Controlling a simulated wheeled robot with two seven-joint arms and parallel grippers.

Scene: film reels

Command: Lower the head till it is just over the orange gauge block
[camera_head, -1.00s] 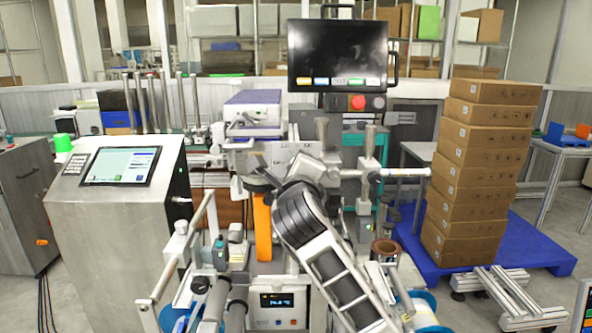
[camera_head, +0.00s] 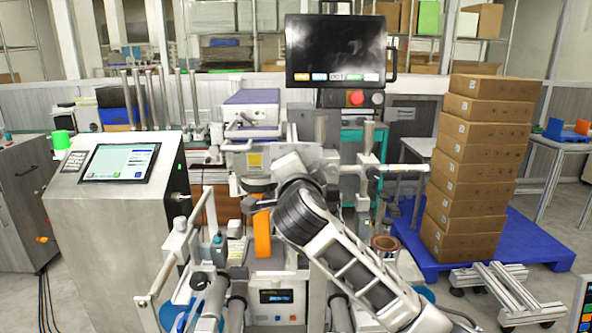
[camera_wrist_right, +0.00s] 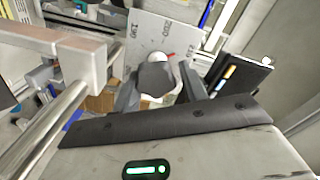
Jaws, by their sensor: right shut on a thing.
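The orange gauge block (camera_head: 262,236) stands upright in the middle of the machine in the head view, its top partly covered. My right gripper (camera_head: 250,202) is just above and left of its upper end. In the right wrist view my right gripper (camera_wrist_right: 158,88) is shut on a dark knob (camera_wrist_right: 155,78), with a grey finger on either side. A pale plate with printed marks (camera_wrist_right: 148,32) and a small red pointer stand behind the knob. My wrist and arm hide part of the head, so its gap to the block cannot be told. My left gripper is not in view.
A console with a screen (camera_head: 119,163) stands at the left, and stacked cartons (camera_head: 475,185) on a blue pallet (camera_head: 520,240) at the right. Rollers and posts crowd both sides of the block. A black monitor (camera_head: 336,50) hangs behind.

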